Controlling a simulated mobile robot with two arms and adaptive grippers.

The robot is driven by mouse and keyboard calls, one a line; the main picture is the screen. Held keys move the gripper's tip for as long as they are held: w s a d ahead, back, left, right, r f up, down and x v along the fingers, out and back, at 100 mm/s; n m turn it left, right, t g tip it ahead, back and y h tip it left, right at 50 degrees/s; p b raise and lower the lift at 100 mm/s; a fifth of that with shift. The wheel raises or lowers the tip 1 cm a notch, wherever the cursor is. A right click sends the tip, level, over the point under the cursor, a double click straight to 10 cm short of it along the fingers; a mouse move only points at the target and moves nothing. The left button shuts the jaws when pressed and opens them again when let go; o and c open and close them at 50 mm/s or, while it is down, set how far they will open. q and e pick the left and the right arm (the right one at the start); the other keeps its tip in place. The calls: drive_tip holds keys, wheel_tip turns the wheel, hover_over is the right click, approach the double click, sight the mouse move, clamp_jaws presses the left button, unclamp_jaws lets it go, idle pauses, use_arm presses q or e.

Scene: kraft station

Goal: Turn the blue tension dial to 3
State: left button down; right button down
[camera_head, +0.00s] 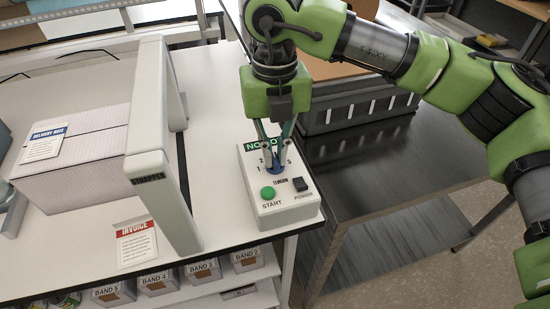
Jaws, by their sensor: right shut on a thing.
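The blue tension dial (273,171) sits on the sloped face of the white control box (264,217). Numbers are printed around it, partly hidden by the gripper. My right gripper (275,160) reaches down from above with its fingers on either side of the dial, shut on it. Which number the dial points to is hidden behind the fingers. A green START button (268,192) and a black POWER switch (300,184) are on the box below the dial. My left gripper is not in view.
The white strapper arch (154,140) stands left of the box, with a carton (75,160) inside. An invoice card (136,244) lies at the front. Labelled band boxes (164,281) are on a shelf below. A dark metal table (390,165) stands right.

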sight(275, 158)
drive_tip(key=shift+n+b, duration=0.3)
drive_tip(key=shift+n, duration=0.2)
drive_tip(key=shift+r, duration=0.1)
drive_tip(key=c, duration=2.2)
unclamp_jaws()
drive_tip(key=shift+o, duration=0.2)
wheel_tip(275, 158, up, 12)
